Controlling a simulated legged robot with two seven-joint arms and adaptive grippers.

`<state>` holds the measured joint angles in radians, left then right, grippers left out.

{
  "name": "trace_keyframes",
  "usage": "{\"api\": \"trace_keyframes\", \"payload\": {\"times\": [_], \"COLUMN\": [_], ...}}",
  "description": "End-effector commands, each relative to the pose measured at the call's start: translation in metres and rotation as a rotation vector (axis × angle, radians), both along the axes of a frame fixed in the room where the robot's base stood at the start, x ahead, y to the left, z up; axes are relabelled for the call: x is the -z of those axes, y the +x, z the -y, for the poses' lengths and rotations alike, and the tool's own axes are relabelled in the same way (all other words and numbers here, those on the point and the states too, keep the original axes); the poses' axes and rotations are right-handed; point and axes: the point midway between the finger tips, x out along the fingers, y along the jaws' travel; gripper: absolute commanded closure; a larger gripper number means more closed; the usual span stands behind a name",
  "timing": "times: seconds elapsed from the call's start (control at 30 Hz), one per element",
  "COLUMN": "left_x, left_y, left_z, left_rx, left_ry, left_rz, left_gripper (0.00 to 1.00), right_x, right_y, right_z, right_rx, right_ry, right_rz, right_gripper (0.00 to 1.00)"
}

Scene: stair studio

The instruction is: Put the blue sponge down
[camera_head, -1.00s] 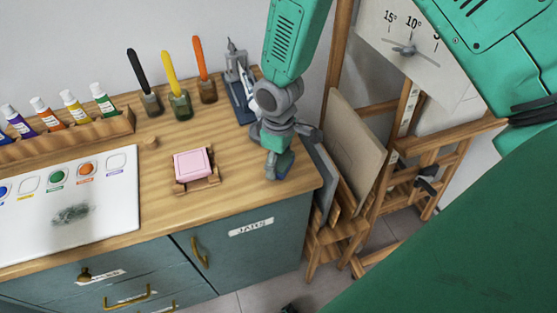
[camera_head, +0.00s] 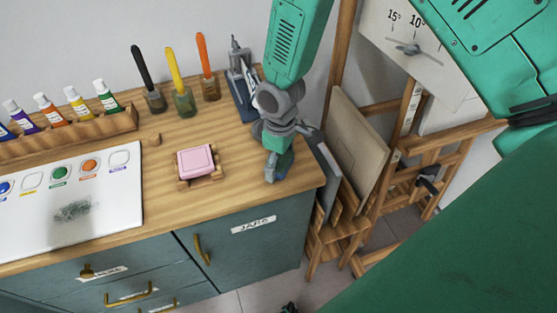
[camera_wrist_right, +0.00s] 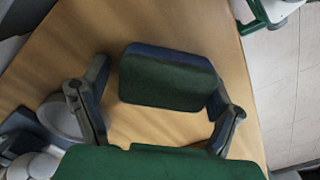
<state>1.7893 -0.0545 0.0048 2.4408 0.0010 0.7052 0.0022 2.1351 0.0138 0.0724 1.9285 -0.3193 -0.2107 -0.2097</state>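The blue sponge with a dark green top (camera_wrist_right: 167,78) is between the fingertips of my right gripper (camera_wrist_right: 161,73) in the right wrist view. A narrow strip of wood shows between it and the left finger; the right finger overlaps its edge, so contact there is unclear. The gripper looks open around the sponge. In the head view, my right gripper (camera_head: 279,167) points down at the counter's right end and hides most of the sponge. The sponge appears to lie on the wooden counter (camera_head: 232,200). My left gripper is not in view.
A pink block (camera_head: 196,160) on a small wooden holder sits left of the gripper. Jars with coloured handles (camera_head: 180,101) and a grey stand (camera_head: 240,85) are behind. A white palette (camera_head: 75,205) lies left. The counter's right edge drops beside an easel (camera_head: 357,145).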

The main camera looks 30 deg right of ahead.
Motion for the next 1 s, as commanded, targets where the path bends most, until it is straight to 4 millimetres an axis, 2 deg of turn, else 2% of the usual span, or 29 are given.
{"api": "trace_keyframes", "payload": {"times": [0.2, 0.33, 0.8, 1.0], "left_x": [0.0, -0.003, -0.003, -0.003], "left_y": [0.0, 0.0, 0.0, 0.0], "left_z": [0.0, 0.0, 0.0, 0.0], "left_rx": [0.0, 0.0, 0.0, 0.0], "left_ry": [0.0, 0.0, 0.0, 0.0], "left_rz": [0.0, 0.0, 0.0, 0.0], "left_gripper": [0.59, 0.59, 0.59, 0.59], "right_x": [0.0, -0.012, -0.106, -0.124], "right_y": [-0.002, -0.002, 0.0, -0.001], "right_z": [0.0, 0.0, 0.0, 0.0], "right_rx": [0.0, 0.0, 0.001, 0.0], "right_ry": [-0.001, -0.001, 0.001, 0.001], "right_rz": [-0.006, -0.003, 0.001, -0.003], "right_gripper": [0.18, 0.18, 0.18, 0.18]}}
